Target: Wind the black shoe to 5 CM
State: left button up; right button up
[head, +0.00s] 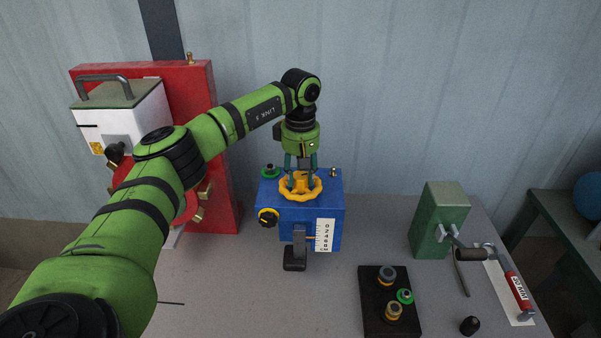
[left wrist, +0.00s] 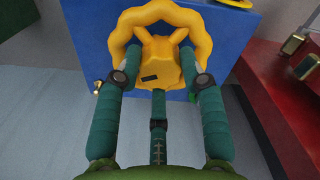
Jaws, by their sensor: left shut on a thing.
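The black shoe (head: 295,259) hangs at the front of a blue box (head: 270,198), low beside a white scale (head: 325,235) marked 0 to 8 CM. The pointer reading is too small to tell. A yellow handwheel (head: 301,194) lies on top of the box. My left gripper (head: 301,180) reaches down from above and is shut on the handwheel's hub. My right gripper is not in view.
A red panel with a white machine (head: 120,115) stands at the left. A black tray (head: 375,310) with rings, a green block (head: 440,215) and a red-handled tool (head: 517,290) are at the right.

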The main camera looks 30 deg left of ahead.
pick_arm(q)
jog(key=n, duration=0.4)
jog(key=shift+a+n, duration=0.1)
jog(key=shift+n, duration=0.2)
jog(key=n, duration=0.4)
jog(key=shift+n, duration=0.3)
jog(key=n, duration=1.3)
jog(key=shift+f, duration=0.1)
jog(key=n, duration=0.9)
jog(key=shift+p, duration=0.4)
jog(key=n, duration=0.5)
jog(key=shift+s, duration=0.1)
